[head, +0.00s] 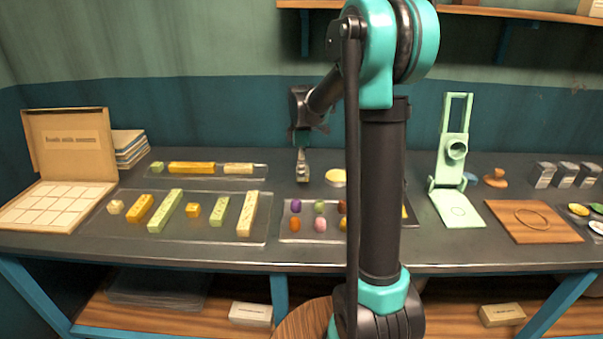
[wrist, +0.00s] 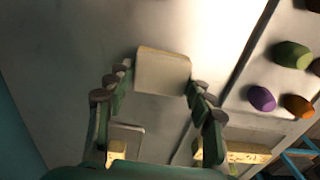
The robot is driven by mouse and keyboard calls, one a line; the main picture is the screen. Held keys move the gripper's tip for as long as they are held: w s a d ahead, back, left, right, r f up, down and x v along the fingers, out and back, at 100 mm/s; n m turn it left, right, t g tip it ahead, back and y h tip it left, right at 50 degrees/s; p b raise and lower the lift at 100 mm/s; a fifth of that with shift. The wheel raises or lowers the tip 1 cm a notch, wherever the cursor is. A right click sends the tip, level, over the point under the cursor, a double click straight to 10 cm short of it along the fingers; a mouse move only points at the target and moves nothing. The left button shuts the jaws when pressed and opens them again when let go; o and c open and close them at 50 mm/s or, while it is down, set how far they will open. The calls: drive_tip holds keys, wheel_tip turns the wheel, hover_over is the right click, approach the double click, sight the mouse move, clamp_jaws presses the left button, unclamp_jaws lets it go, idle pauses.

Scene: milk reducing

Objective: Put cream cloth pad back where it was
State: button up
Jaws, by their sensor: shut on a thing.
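My gripper (head: 301,152) is over the table between the left trays and the small middle tray. In the wrist view, my gripper (wrist: 161,80) is shut on the cream cloth pad (wrist: 162,70), a pale block with rounded edges between the fingertips. In the head view the pad (head: 302,172) shows small and greyish below the fingers. I cannot tell whether it touches the table.
A clear tray (head: 90,228) with several yellow and green blocks lies at left, a narrower one (head: 210,177) behind it. Coloured pieces sit in the middle tray (head: 286,236). A pale yellow disc (head: 336,178) lies right of the pad. A mint-green stand (head: 452,160) is further right.

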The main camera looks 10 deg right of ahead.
drive_tip(key=shift+f, duration=0.85)
drive_tip(key=o, duration=1.1)
drive_tip(key=shift+f, duration=0.1)
wheel_tip(320, 180, up, 12)
drive_tip(key=shift+r, duration=0.15)
